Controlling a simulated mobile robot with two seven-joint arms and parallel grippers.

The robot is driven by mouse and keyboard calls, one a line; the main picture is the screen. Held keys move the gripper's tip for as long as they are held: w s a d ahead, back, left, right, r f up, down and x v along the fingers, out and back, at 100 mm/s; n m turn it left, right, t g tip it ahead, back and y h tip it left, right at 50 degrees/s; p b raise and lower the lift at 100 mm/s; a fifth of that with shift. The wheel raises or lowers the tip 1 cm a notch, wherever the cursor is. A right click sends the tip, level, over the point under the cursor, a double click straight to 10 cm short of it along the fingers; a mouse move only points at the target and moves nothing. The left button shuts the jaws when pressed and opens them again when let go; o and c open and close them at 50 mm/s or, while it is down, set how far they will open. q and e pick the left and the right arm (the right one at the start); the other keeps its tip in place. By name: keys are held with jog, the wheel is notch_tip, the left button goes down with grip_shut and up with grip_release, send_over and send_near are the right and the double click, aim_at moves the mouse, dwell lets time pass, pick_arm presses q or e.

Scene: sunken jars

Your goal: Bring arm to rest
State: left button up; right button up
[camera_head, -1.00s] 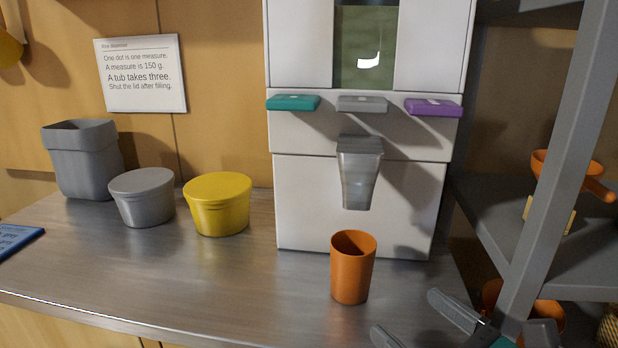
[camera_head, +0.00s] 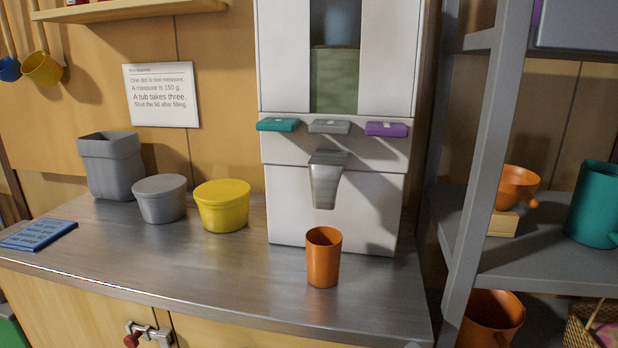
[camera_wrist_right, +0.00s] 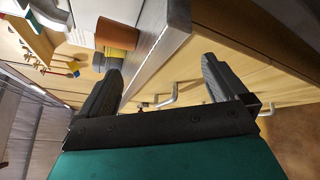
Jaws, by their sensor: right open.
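My right gripper (camera_wrist_right: 162,68) is open in the right wrist view, with nothing between its fingers. It is in front of the counter's front edge, with cupboard doors and handles behind it. In the head view it is out of the picture, apart from perhaps a small grey bit at the bottom edge. The orange cup (camera_head: 323,257) stands upright on the counter (camera_head: 200,268), in front of the dispenser and apart from the gripper; an orange shape in the right wrist view (camera_wrist_right: 116,35) looks like this cup. My left gripper is not in view.
The white dispenser (camera_head: 290,200) stands at the back of the counter. A yellow tub (camera_head: 222,207), a grey tub (camera_head: 160,200) and a grey bin (camera_head: 112,168) stand left of it. A grey shelf rack (camera_head: 480,170) stands close on the right. The counter's front is clear.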

pick_arm(q)
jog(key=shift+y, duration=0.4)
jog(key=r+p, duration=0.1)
jog(key=p, duration=0.1)
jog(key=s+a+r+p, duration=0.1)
jog(key=p, duration=0.1)
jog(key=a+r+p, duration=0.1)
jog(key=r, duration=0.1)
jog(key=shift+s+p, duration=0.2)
jog(key=shift+p, duration=0.2)
pick_arm(e)
jog(key=s+f+m+g+h, duration=0.1)
jog(key=s+f+m, duration=0.3)
jog(key=m, duration=0.8)
jog(key=s+f+m+g+h, duration=0.2)
jog(key=s+f+m+g, duration=0.1)
jog(key=f+m, duration=0.6)
jog(key=s+m, duration=0.1)
jog(key=m, duration=0.3)
jog(key=shift+s+m, duration=0.3)
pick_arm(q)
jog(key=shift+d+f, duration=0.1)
pick_arm(e)
jog(key=shift+d, duration=0.1)
